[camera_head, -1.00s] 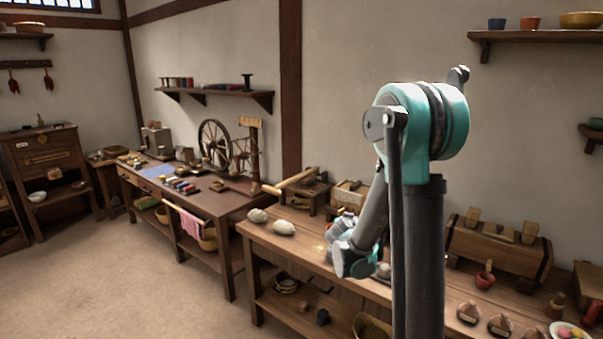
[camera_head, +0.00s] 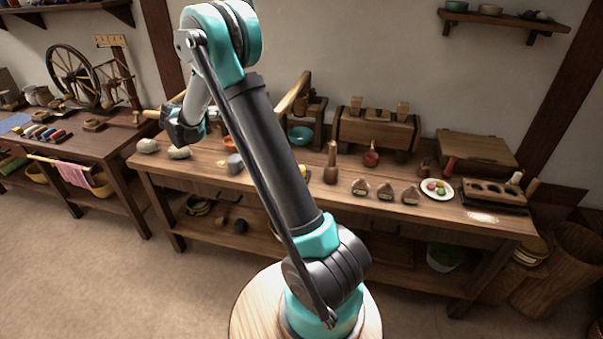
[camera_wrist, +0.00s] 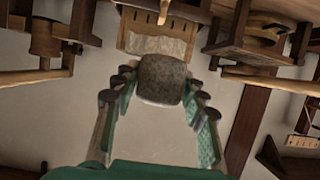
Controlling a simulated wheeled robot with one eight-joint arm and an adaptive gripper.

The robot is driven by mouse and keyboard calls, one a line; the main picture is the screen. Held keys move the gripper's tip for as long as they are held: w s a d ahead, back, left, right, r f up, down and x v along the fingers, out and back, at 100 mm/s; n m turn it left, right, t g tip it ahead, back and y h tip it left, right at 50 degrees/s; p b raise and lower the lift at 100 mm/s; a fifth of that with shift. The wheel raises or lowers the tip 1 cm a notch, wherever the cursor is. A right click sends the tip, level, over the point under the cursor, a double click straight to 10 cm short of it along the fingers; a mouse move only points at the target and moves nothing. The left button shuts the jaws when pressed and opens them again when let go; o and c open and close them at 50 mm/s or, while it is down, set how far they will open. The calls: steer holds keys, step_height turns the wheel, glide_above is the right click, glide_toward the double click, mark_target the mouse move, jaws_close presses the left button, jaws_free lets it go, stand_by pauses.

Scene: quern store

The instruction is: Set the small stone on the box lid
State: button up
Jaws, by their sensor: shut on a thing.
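My gripper (camera_wrist: 160,100) is shut on a small rough brown-grey stone (camera_wrist: 162,79) in the wrist view, its fingers on both sides of it. In the head view my gripper (camera_head: 184,130) is at the upper left, around the bench's left end; the held stone cannot be made out there. A flat wooden box with a broad plain lid (camera_head: 478,148) stands at the back right of the bench, well to the right of my gripper. Its lid looks bare.
Two pale stones (camera_head: 179,152) lie at the bench's left end. A wooden chest (camera_head: 378,130) with upright pegs stands at the back. A plate of coloured balls (camera_head: 437,188) and a holed rack (camera_head: 493,191) lie before the box. A shelf (camera_head: 503,24) hangs above.

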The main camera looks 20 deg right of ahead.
mark_target(223, 160)
steer(key=shift+w+a+f, duration=0.1)
steer(key=shift+w+a, duration=0.05)
step_height(223, 160, down, 20)
steer(key=shift+r, duration=0.2)
stand_by(0.4)
steer(key=o, duration=1)
steer(key=shift+f, duration=0.15)
steer(key=shift+c, duration=0.2)
steer(key=o, duration=0.4)
steer(key=shift+o, duration=0.2)
